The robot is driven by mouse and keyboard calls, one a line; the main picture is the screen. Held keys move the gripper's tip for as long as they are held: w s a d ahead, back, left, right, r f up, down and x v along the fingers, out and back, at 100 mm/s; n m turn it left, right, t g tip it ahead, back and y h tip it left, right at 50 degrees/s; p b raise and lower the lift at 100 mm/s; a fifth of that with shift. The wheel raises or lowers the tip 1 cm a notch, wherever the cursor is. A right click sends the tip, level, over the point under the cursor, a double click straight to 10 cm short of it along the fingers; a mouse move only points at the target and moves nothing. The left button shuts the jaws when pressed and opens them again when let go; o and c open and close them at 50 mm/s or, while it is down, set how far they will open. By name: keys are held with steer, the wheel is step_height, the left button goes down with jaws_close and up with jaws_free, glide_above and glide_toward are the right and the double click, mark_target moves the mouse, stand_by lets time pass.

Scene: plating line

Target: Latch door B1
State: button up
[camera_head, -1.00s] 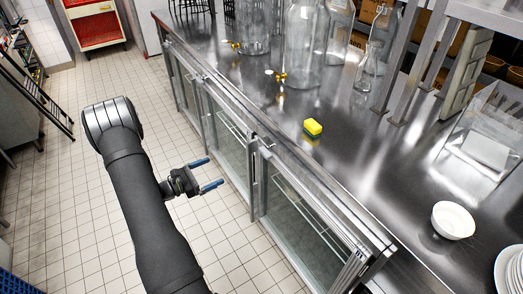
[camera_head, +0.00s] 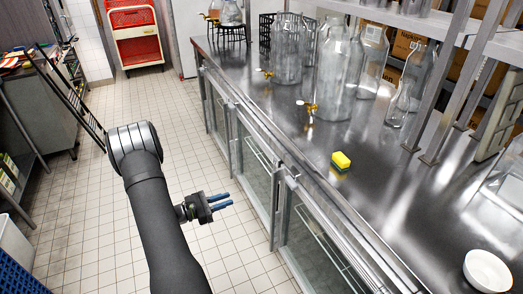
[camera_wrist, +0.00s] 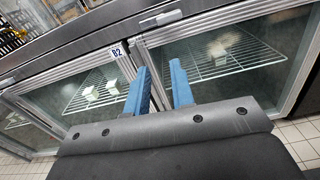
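A steel counter has a row of framed glass doors along its front (camera_head: 255,172). In the wrist view a label B2 (camera_wrist: 117,52) sits on the frame near the upper corner between two glass doors. One door (camera_wrist: 85,92) is left of my fingers and a wider door (camera_wrist: 235,55) is ahead and right. I see no B1 label, so I cannot tell which door is B1. Both doors look closed or nearly so; whether either is latched is unclear. My gripper (camera_head: 231,200) has two blue fingers, apart and empty, in front of the doors; the wrist view shows them spread (camera_wrist: 159,85).
A red cart (camera_head: 134,35) is at the back. The tiled aisle (camera_head: 110,220) left of the counter is mostly open. White items sit on racks behind the glass.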

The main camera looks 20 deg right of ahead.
steer(key=shift+w+d+r+m, duration=0.15)
steer(key=shift+d+m, duration=0.15)
steer(key=shift+m, duration=0.4)
steer(key=c, duration=0.4)
steer(key=shift+w+d+r+m, duration=0.1)
steer(key=shift+d+r+m, duration=0.15)
steer(key=shift+m, duration=0.45)
steer(key=w+d+r+m+y, duration=0.1)
steer(key=d+r+m, duration=0.3)
steer(key=m, duration=1.2)
steer(key=w+d+r+m+y, duration=0.1)
steer(key=d+r+m, duration=0.4)
steer(key=d+m, duration=0.5)
steer(key=w+m, duration=0.1)
steer(key=m, duration=0.5)
steer(key=shift+d+m+y, duration=0.15)
steer(key=shift+m+y, duration=0.15)
steer(key=shift+y, duration=0.1)
